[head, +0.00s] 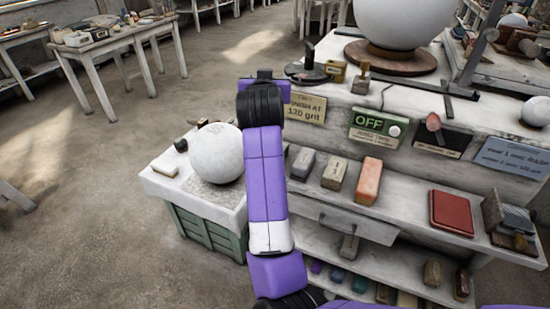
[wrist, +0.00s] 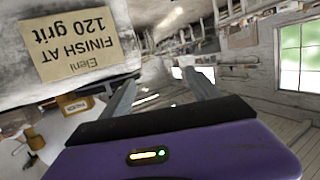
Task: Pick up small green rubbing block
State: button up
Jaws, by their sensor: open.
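A small green block (head: 360,283) sits on the bottom shelf of the workbench, low in the head view, in a row with other small coloured blocks. It does not show in the wrist view. My gripper (wrist: 160,88) is open, with its two grey fingers apart and nothing between them. In the head view my arm reaches up past the bench's left end, and the gripper end is near the "120 grit" card (head: 305,107), well above and left of the green block. The fingertips are hard to make out there.
A purple block (head: 316,266) and a teal block (head: 337,274) lie left of the green one. The middle shelf (head: 415,212) above holds larger blocks, including an orange one (head: 368,181). A white sphere (head: 215,153) rests on a low stand at left. Open floor (head: 90,230) lies left.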

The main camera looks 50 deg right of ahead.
jog(key=s+a+f+m+g+y, duration=0.1)
jog(key=s+a+f+g+y, duration=0.1)
jog(key=f+g, duration=0.1)
jog(key=s+a+f+m+g+y, duration=0.1)
jog(key=s+f+m+g+y, duration=0.1)
jog(key=f+g, duration=0.1)
jog(key=s+a+f+m+g+y, duration=0.1)
jog(key=s+a+f+g+y, duration=0.1)
jog(key=f, duration=0.3)
jog(key=shift+s+a+g+y, duration=0.25)
jog(key=shift+a+g+y, duration=0.1)
jog(key=shift+g, duration=0.15)
jog(key=shift+s+f, duration=0.15)
jog(key=shift+f, duration=0.15)
jog(key=x, duration=0.7)
jog(key=shift+f, duration=0.2)
grip_shut()
